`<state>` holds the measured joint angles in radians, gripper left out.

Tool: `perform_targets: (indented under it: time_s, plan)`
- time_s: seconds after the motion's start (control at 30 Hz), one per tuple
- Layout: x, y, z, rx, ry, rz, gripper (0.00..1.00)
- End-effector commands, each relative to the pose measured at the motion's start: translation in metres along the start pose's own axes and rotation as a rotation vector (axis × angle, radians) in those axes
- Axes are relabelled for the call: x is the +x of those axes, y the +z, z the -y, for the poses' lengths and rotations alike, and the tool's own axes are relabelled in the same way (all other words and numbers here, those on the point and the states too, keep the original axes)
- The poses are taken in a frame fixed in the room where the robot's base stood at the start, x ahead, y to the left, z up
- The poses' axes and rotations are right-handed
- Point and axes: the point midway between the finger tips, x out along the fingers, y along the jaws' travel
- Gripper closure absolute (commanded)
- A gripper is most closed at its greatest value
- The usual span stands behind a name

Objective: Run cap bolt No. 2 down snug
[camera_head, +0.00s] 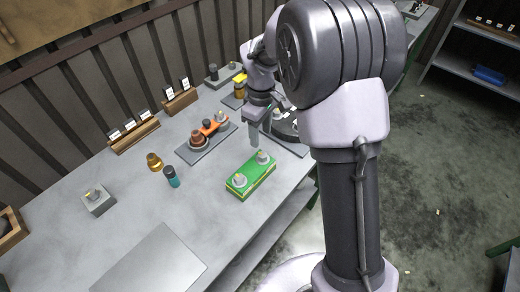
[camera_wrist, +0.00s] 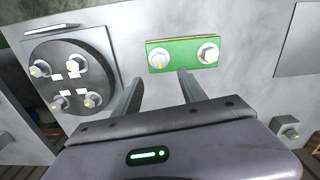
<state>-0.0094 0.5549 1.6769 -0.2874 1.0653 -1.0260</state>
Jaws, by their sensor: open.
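A dark round cap (camera_wrist: 76,84) with several grey hex bolts and small white labels shows at the left in the wrist view. In the head view the cap (camera_head: 284,128) is partly hidden behind my arm. The labels are too small to read, so I cannot tell which bolt is No. 2. A green block (camera_wrist: 183,64) holding two grey bolts is just ahead of my fingertips in the wrist view; it also shows in the head view (camera_head: 250,183). My gripper (camera_wrist: 160,76) is open and empty, pointing down above the bench (camera_head: 254,142), between cap and green block.
A grey plate with orange and brown parts (camera_head: 208,132) lies left of my gripper. A brass piece (camera_head: 154,161) and a teal-and-dark cylinder (camera_head: 172,177) stand on the bench. A small grey block with a bolt (camera_head: 97,201) is farther left. The bench front is mostly clear.

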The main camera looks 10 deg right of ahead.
Motion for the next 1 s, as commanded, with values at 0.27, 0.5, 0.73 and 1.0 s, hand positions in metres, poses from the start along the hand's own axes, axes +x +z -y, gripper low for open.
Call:
perform_targets:
  time_s: [0.27,0.5,0.73,1.0]
  plan:
    - [0.076,0.001,0.000,0.000,-0.001,0.001,0.51]
    - [0.092,0.000,0.000,0.002,0.000,-0.001,0.51]
    - [0.091,0.000,0.000,0.002,0.000,-0.001,0.57]
    - [0.091,0.000,0.000,0.002,0.000,-0.001,1.00]
